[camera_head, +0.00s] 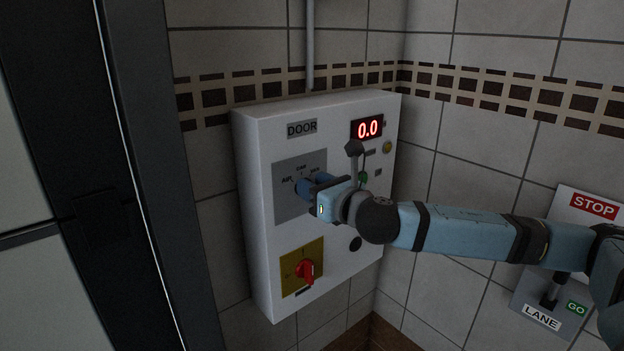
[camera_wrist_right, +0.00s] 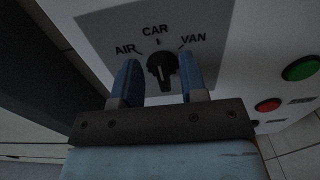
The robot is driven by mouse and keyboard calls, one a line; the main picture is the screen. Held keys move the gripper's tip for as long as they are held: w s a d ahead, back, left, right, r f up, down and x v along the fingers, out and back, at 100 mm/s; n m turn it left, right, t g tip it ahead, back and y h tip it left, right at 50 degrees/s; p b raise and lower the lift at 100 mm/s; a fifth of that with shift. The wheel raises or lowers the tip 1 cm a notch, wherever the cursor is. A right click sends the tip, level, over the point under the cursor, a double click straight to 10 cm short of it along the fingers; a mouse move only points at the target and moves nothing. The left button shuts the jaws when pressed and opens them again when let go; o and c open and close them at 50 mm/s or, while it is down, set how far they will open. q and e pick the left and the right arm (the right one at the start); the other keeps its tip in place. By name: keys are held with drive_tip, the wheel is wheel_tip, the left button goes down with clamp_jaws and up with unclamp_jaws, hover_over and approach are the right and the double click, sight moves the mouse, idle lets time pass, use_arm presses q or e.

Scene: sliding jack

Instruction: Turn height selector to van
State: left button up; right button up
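The height selector is a black knob (camera_wrist_right: 161,70) on a grey plate, which also shows in the head view (camera_head: 287,205). The labels AIR (camera_wrist_right: 125,49), CAR (camera_wrist_right: 155,30) and VAN (camera_wrist_right: 193,39) stand around it. The knob's pointer looks turned up towards CAR. My right gripper (camera_wrist_right: 160,80) is open, with one blue finger on each side of the knob and gaps between. In the head view my right gripper (camera_head: 312,188) is in front of the plate and hides the knob. My left gripper is in neither view.
The white control box (camera_head: 255,150) carries a red display, a DOOR label and a red switch (camera_head: 304,269) on a yellow plate. Green (camera_wrist_right: 301,68) and red (camera_wrist_right: 268,105) buttons sit right of the selector. A STOP/LANE panel (camera_head: 540,312) is at the right. A dark door frame stands left.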

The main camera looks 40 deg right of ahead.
drive_tip(key=shift+w, duration=0.45)
drive_tip(key=shift+c, duration=0.2)
clamp_jaws()
drive_tip(key=shift+m, duration=0.3)
drive_tip(key=m, duration=0.6)
drive_tip(key=d+m, duration=0.1)
drive_tip(key=m, duration=0.2)
drive_tip(key=shift+d+f+b, duration=0.1)
drive_tip(key=shift+f+b, duration=0.2)
drive_tip(key=shift+f, duration=0.1)
drive_tip(key=shift+m, duration=0.3)
